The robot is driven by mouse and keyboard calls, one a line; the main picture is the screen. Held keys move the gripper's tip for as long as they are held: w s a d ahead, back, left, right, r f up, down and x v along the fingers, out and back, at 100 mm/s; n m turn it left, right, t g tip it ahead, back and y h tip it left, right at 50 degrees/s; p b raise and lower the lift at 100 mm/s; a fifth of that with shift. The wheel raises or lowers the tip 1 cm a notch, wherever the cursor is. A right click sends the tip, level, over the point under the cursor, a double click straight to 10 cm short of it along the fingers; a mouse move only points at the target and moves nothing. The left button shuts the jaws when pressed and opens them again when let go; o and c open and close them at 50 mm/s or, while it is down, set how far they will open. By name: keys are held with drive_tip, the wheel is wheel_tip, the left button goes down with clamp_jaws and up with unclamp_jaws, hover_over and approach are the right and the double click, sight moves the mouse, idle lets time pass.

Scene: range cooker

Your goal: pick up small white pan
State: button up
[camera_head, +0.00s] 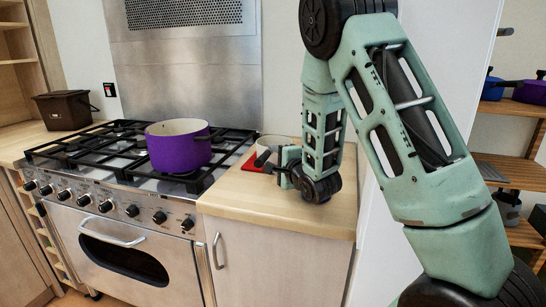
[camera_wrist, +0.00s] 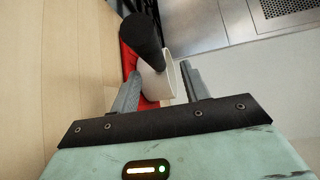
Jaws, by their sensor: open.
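The small white pan (camera_head: 283,143) rests on a red mat (camera_head: 250,161) on the wooden counter right of the stove, partly hidden by my arm. In the wrist view its white side (camera_wrist: 158,86) and thick dark handle (camera_wrist: 141,40) show, with the red mat (camera_wrist: 129,66) beneath. My gripper (camera_wrist: 162,72) is open, with one finger on each side of part of the pan. I cannot tell whether the fingers touch it. In the head view my gripper (camera_head: 268,163) is low at the pan's near side.
A purple pot (camera_head: 178,149) stands on the right part of the stove grates (camera_head: 90,150). A dark bin (camera_head: 66,110) stands on the left counter. A wall panel (camera_head: 375,200) borders the counter on the right. Bare counter (camera_head: 250,196) lies in front of the gripper.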

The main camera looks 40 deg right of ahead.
sight(268, 157)
drive_tip(key=w, duration=0.2)
drive_tip(key=w+p, duration=0.1)
drive_tip(key=shift+w+f, duration=0.3)
drive_tip(key=shift+w, duration=0.05)
drive_tip(key=shift+w+d+f, duration=0.1)
drive_tip(key=shift+w+f, duration=0.05)
drive_tip(key=shift+w, duration=0.4)
clamp_jaws()
